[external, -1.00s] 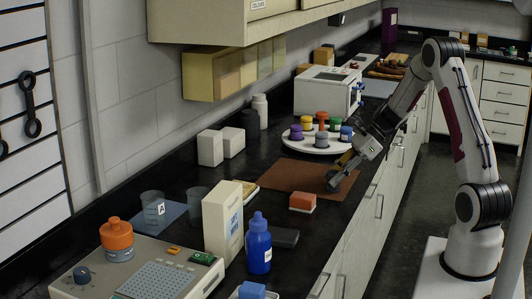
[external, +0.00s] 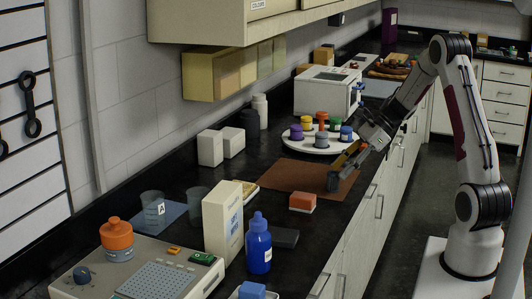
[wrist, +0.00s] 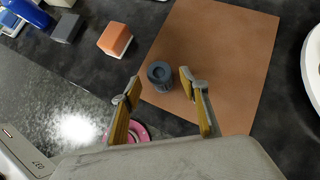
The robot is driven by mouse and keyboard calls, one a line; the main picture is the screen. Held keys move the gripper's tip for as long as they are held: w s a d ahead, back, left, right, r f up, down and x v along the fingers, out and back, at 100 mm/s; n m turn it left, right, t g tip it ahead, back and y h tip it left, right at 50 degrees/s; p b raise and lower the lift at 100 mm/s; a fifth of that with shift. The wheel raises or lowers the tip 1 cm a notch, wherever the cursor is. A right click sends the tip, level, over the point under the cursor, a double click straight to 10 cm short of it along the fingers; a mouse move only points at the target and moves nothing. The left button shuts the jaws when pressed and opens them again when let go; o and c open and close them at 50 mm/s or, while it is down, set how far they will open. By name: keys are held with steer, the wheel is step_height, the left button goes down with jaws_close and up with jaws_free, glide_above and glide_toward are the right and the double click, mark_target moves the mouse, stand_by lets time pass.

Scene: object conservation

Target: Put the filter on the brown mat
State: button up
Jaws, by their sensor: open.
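A dark grey round filter (external: 332,182) stands upright on the brown mat (external: 290,177), close to the mat's edge on the front side of the counter. In the wrist view the filter (wrist: 160,76) shows its round top with a recess, just inside the edge of the mat (wrist: 225,50). My gripper (external: 342,166) is above and slightly right of the filter in the external view. In the wrist view my gripper (wrist: 160,84) is open, with one yellow finger on each side of the filter and visible gaps between. Nothing is held.
A white round tray (external: 300,148) with several coloured pieces stands just behind the mat. An orange-and-white block (external: 302,202) lies in front of the mat. A blue bottle (external: 258,245) and a cream box (external: 222,220) stand nearer. Most of the mat is bare.

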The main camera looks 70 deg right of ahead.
steer(key=v, duration=0.8)
steer(key=shift+s+r, duration=0.15)
steer(key=shift+d, duration=0.1)
stand_by(0.4)
steer(key=w+a+r+m+t+h, duration=0.3)
steer(key=w+r+m+t+h, duration=0.2)
steer(key=w+r+m, duration=0.65)
steer(key=s+a+r+m+h, duration=0.1)
steer(key=a+r+m+h, duration=0.35)
steer(key=r+m, duration=0.6)
steer(key=s+a+f+m+g+y, duration=0.1)
steer(key=s+a+f+m+g, duration=0.1)
steer(key=s+a+f+m, duration=0.2)
steer(key=s+a+f+m+g+y, duration=0.2)
steer(key=s+a+f+m, duration=0.2)
steer(key=s+a+m, duration=0.6)
steer(key=s+a+f+m+g+y, duration=0.1)
steer(key=s+a+f+m, duration=0.4)
steer(key=s+a, duration=0.6)
steer(key=shift+s+a+m+g, duration=0.25)
steer(key=shift+s+m+g, duration=0.65)
